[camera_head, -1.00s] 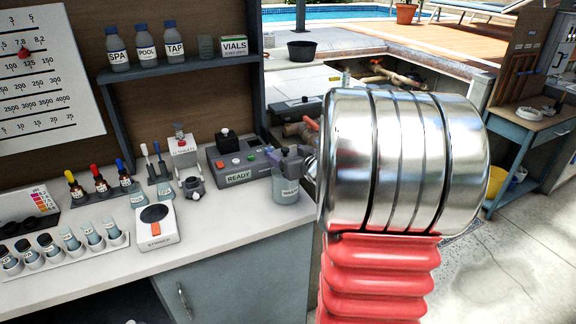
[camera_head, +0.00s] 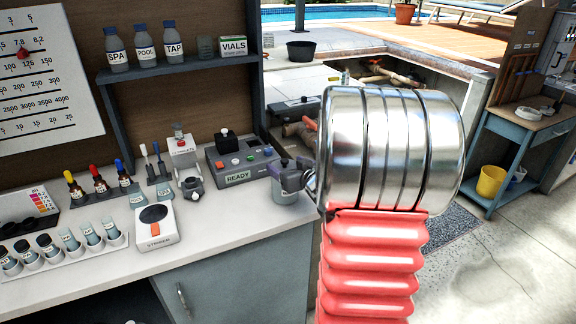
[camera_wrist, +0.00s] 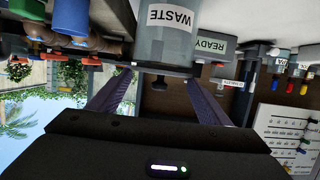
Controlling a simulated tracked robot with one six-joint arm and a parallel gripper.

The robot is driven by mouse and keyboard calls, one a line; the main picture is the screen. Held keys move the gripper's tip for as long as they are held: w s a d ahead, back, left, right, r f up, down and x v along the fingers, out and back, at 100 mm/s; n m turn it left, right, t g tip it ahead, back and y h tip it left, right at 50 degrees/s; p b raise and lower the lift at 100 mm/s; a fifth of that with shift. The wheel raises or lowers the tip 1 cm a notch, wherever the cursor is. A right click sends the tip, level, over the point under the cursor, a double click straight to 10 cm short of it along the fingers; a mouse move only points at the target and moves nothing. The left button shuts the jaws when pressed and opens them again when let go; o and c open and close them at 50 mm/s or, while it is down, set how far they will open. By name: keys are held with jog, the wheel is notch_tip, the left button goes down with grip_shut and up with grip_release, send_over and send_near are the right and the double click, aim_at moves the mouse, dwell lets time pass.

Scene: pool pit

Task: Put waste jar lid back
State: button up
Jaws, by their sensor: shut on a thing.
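The waste jar (camera_wrist: 170,35) is a clear grey jar with a WASTE label, seen upside down in the wrist view. In the head view the jar (camera_head: 285,194) stands at the counter's right end, its upper part partly hidden by my gripper (camera_head: 286,172). In the wrist view my gripper (camera_wrist: 160,77) has its purple fingers on either side of a flat dark lid (camera_wrist: 165,70) with a small knob. It is shut on this lid. The lid lies at the jar's mouth, roughly level; I cannot tell whether it touches the rim.
A READY console (camera_head: 240,160) stands behind and left of the jar. A tablet dispenser (camera_head: 182,150), a stirrer plate (camera_head: 155,222) and a vial rack (camera_head: 62,252) stand further left. My arm hides the area right of the jar. The front counter strip (camera_head: 230,240) is clear.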

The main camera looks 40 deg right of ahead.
jog(key=shift+f, duration=0.2)
jog(key=o, duration=1)
jog(key=shift+o, duration=0.2)
jog(key=shift+r, duration=0.4)
jog(key=v, duration=1.2)
jog(key=shift+w+a, duration=0.1)
